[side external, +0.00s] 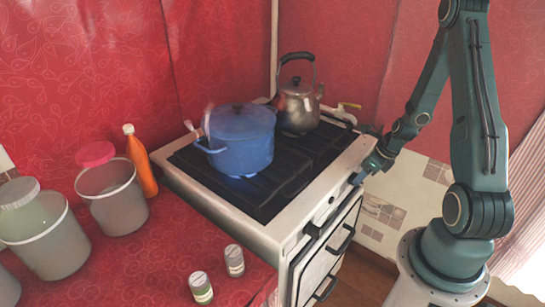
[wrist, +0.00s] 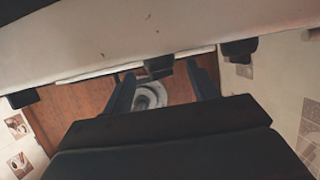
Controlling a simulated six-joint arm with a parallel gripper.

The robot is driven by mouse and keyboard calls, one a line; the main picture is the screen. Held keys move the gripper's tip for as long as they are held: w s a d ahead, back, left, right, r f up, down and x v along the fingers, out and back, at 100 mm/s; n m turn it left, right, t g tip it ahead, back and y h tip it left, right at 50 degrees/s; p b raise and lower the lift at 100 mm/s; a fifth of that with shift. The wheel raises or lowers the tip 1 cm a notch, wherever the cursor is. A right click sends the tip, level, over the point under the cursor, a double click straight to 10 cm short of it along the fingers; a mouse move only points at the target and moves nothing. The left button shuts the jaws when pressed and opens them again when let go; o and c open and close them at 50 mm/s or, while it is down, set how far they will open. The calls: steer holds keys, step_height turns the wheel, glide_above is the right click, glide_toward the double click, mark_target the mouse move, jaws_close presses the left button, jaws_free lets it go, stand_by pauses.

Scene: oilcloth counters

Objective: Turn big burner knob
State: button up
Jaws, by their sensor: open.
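The white stove (side external: 295,232) has dark knobs along its front panel. In the wrist view one dark knob (wrist: 160,66) shows between the two fingers of my gripper (wrist: 160,72), below the white stove edge. The fingers are apart, one on each side of it, and I cannot tell whether they touch it. Another knob (wrist: 238,50) is to the right and one (wrist: 22,98) at far left. I cannot tell for sure which is the big burner knob. In the side view my gripper (side external: 360,176) is at the right end of the front panel, partly hiding the knobs there.
A blue pot (side external: 240,140) stands on the hob over a blue flame. A metal kettle (side external: 298,105) stands behind it. Oven handles (side external: 340,240) stick out below the panel. Jars, buckets and an orange bottle (side external: 141,165) are on the red counter at left.

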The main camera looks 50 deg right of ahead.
steer(key=shift+x, duration=1.6)
steer(key=shift+f, duration=0.1)
steer(key=c, duration=1)
